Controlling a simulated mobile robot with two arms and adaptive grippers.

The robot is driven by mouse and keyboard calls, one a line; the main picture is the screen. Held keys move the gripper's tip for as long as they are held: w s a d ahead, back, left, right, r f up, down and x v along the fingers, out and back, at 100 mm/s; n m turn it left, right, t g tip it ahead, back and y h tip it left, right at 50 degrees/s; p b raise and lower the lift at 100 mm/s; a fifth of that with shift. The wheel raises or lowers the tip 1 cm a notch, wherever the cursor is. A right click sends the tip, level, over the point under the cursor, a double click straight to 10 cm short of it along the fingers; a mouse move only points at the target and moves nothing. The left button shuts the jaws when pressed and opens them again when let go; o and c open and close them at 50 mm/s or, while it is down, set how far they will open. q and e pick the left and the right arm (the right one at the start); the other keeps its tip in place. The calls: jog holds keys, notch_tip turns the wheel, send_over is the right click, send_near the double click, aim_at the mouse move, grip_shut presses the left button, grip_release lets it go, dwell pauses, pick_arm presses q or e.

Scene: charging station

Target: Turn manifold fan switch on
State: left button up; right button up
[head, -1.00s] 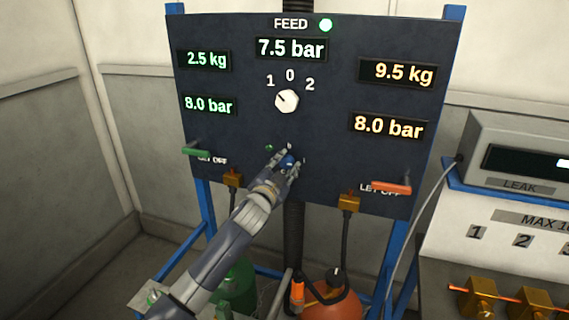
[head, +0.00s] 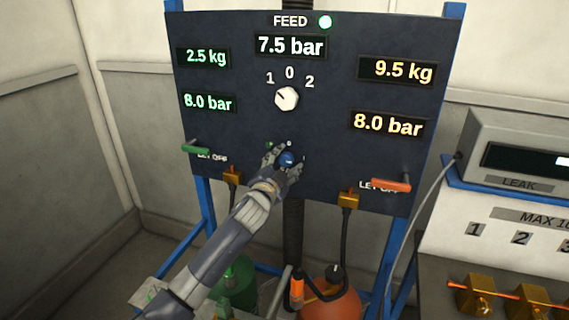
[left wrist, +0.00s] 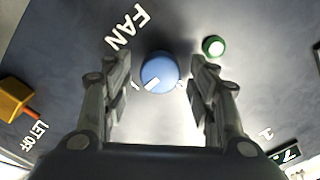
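The manifold fan switch is a round blue knob (left wrist: 160,72) with a white pointer line, under the white FAN lettering (left wrist: 127,27) in the left wrist view. The line points to the lower left there, near a small white mark. In the left wrist view the gripper (left wrist: 160,64) has one finger each side of the knob, with visible gaps. My right gripper is in neither view.
A green lamp (left wrist: 214,46) sits beside the knob. A white selector dial (head: 287,98) is above. Green (head: 196,149) and orange (head: 391,186) handles stick out at the panel's sides. A leak unit (head: 515,150) stands at right.

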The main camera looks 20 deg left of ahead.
pick_arm(q)
jog(key=s, duration=1.2)
jog(key=shift+a, duration=0.2)
jog(key=shift+f, duration=0.1)
